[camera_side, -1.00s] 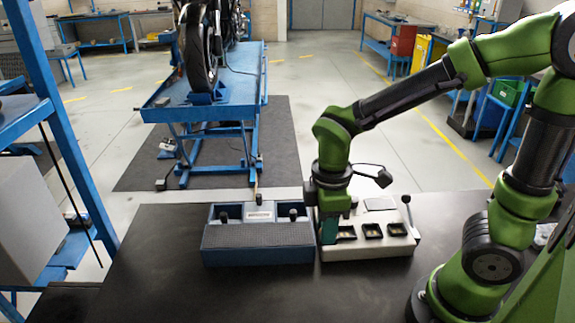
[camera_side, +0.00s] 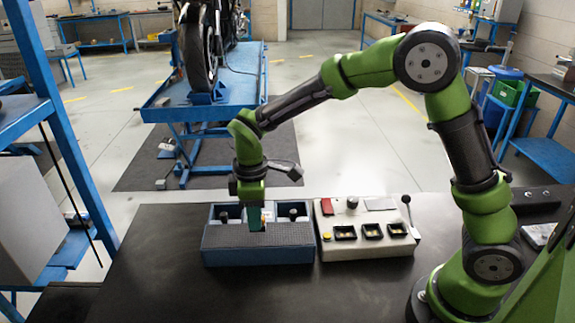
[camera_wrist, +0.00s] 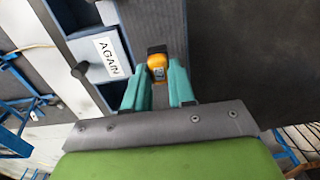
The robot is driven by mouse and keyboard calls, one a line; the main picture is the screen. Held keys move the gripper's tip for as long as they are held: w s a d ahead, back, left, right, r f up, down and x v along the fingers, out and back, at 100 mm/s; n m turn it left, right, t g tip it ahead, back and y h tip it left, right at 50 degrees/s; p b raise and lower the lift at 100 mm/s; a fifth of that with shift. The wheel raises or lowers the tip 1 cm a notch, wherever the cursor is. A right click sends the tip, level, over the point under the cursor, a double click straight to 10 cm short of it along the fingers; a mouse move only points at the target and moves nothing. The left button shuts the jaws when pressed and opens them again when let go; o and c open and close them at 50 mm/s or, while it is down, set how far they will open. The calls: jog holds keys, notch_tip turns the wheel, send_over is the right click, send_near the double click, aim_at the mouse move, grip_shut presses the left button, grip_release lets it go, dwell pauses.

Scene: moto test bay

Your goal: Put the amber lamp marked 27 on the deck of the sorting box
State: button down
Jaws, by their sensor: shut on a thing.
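The amber lamp (camera_wrist: 157,67) is between the teal fingers of my gripper (camera_wrist: 158,80) in the wrist view. A small mark shows on it, too small to read surely. My gripper (camera_side: 256,229) is shut on the lamp, pointing down over the dark ribbed deck of the blue sorting box (camera_side: 222,237). The deck also shows in the wrist view (camera_wrist: 151,20). I cannot tell whether the lamp touches the deck. In the side view the fingers mostly hide the lamp.
Behind the deck the box has open compartments with dark knobs; a white card (camera_wrist: 113,56) there reads AGAIN. A pale console (camera_side: 365,249) with sockets, a red piece, a yellow button and a lever stands just right of the box. The black table (camera_side: 165,260) is clear at left and front.

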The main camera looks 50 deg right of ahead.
jog(key=shift+f, duration=0.7)
jog(key=shift+f, duration=0.15)
jog(key=c, duration=0.9)
grip_release()
jog(key=shift+c, duration=0.2)
